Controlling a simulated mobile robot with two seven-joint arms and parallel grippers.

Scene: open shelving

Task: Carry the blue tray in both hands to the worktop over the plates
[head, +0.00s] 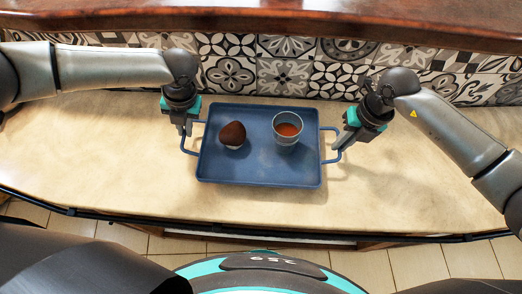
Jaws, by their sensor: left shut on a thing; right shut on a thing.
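The blue tray (259,172) is in the middle of the head view, over the pale worktop (90,150). It carries a brown, rounded item with a pale base (232,135) on its left and a grey cup with orange-red contents (288,128) on its right. My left gripper (186,130) is shut on the tray's left handle. My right gripper (343,140) is shut on the tray's right handle. The tray looks about level. I cannot tell whether it touches the worktop. No plates show.
A patterned tile wall (285,75) runs behind the worktop, under a dark reddish-brown wooden shelf (260,20). A dark rail (130,217) runs along the front edge. The worktop is clear left and right of the tray.

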